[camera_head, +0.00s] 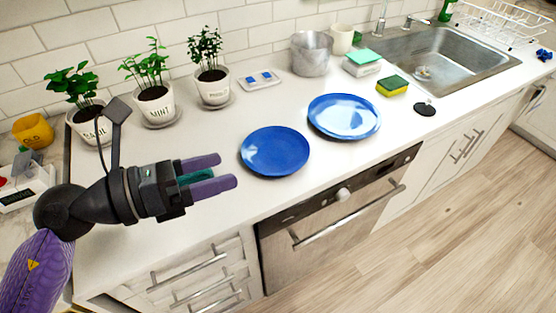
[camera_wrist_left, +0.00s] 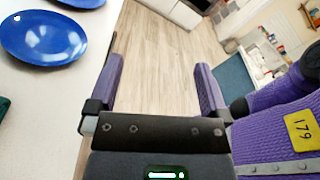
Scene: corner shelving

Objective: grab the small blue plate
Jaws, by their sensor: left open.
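The small blue plate (camera_head: 275,151) lies flat on the white counter near its front edge, left of a larger blue plate (camera_head: 344,117). My left gripper (camera_head: 224,171) is open and empty, just left of the small plate and apart from it, with its fingers pointing right. In the left wrist view a blue plate (camera_wrist_left: 43,38), apparently the small one, lies left of the open left gripper (camera_wrist_left: 159,68), and part of another blue plate (camera_wrist_left: 82,3) shows at the top edge. My right gripper is not in view.
Three potted herbs (camera_head: 154,103) stand behind my left arm. A small white dish (camera_head: 260,79), a metal pot (camera_head: 311,54), a sponge (camera_head: 392,86) and a black stopper (camera_head: 424,109) sit behind or right of the plates. An oven (camera_head: 333,208) is below the counter edge.

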